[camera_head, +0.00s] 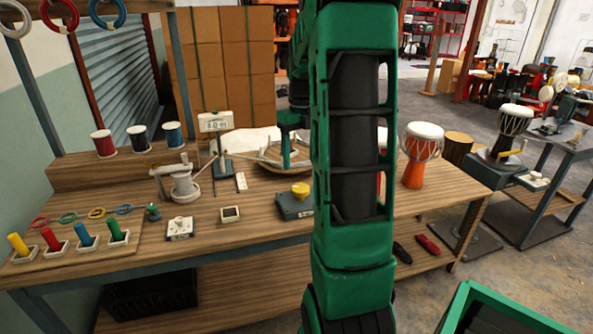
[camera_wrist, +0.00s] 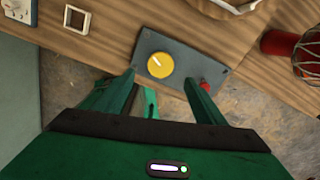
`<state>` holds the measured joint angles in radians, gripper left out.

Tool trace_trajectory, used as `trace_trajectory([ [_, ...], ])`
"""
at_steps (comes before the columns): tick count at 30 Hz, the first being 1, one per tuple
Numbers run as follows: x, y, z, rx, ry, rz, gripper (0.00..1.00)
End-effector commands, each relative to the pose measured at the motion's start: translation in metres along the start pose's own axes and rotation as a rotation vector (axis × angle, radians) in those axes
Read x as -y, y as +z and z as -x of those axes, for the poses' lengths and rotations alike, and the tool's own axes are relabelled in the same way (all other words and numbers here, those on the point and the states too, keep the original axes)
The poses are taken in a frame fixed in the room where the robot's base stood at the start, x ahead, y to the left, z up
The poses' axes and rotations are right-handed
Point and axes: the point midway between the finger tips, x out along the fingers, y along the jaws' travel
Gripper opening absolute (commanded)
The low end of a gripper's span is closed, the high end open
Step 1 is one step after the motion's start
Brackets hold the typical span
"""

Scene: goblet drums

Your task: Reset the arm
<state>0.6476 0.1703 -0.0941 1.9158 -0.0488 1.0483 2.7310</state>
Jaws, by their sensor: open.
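My gripper (camera_wrist: 160,80) is open in the wrist view, its two green fingers spread apart with nothing held between them. Beyond the fingertips lies a dark grey box with a yellow knob (camera_wrist: 160,64) and a red button (camera_wrist: 204,86). In the head view my green arm rises through the middle and hides part of the bench. The same grey box (camera_head: 291,209) stands just left of the arm there. I cannot tell from these views how high my gripper is above the box.
The wooden workbench (camera_head: 95,248) holds coloured pegs, rings, spools and a clamp-like device (camera_head: 181,188). A woven basket (camera_head: 270,155) lies behind the grey box. An orange goblet drum (camera_head: 414,165) stands right of my arm. Another drum (camera_head: 512,124) is on a stand further right.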

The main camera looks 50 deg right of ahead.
Motion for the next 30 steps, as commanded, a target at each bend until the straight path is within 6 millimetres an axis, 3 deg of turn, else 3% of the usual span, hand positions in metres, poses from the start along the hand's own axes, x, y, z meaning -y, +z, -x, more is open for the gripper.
trace_trajectory([
  [6,0.0,0.0,0.011,-0.001,0.001,0.0,0.65],
  [23,-0.001,0.0,0.011,-0.001,0.0,0.003,0.65],
  [26,-0.004,-0.004,0.012,-0.001,0.0,0.046,0.65],
  [30,-0.019,-0.02,0.018,0.0,-0.005,0.238,0.65],
])
